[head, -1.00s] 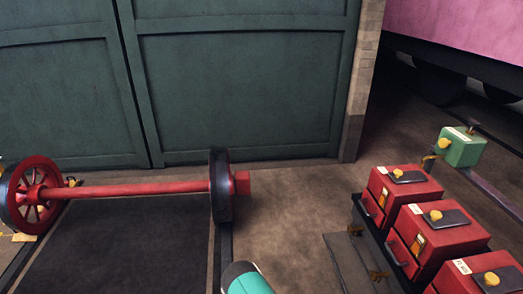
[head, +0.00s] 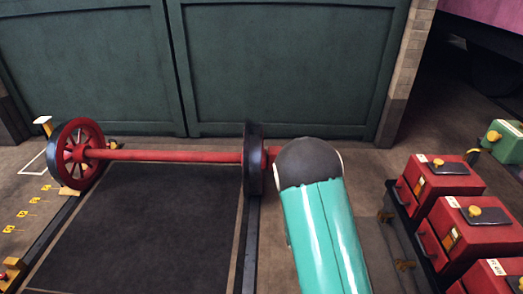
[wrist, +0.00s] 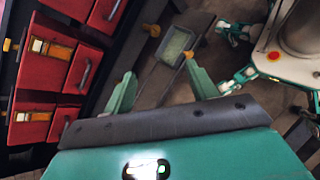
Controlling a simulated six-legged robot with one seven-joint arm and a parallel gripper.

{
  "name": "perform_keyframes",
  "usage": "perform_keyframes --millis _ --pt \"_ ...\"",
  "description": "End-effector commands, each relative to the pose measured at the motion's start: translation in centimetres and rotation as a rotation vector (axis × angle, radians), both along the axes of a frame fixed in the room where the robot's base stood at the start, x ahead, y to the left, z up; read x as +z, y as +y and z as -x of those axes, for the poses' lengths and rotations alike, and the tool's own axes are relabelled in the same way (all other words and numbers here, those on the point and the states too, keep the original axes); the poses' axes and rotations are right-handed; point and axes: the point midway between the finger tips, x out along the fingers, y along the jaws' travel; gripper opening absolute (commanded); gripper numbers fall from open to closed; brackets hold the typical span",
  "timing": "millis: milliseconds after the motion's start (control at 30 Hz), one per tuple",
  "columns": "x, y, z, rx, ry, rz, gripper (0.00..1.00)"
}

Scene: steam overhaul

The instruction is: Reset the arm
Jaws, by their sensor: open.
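My gripper (wrist: 160,68) shows in the wrist view with its two green fingers spread apart and nothing between them. Beyond the fingertips is a pale grey-green rectangular item (wrist: 178,44) low down near the floor; I cannot tell what it is. In the head view my teal arm link with a dark rounded cap (head: 320,205) rises at the lower middle, to the right of the wheelset. The gripper itself is out of the head view.
A red-axled wheelset (head: 165,155) stands on rails at the left. Red boxes with drawers (head: 440,180) stand at the right, close to my arm; red drawers (wrist: 50,55) also fill the wrist view's left. A green box (head: 503,140) is behind. Green doors (head: 290,70) close the back.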

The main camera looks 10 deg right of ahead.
Motion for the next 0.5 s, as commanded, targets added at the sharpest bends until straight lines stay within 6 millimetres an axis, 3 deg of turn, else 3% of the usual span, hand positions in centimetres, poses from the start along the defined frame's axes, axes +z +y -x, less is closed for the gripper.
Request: perform_keyframes --millis 200,500 --pt "6.1 2.8 -1.2 -0.096 -0.189 -0.121 0.57" --pt "14.0 6.4 -1.4 -0.193 -0.435 -0.294 0.57"
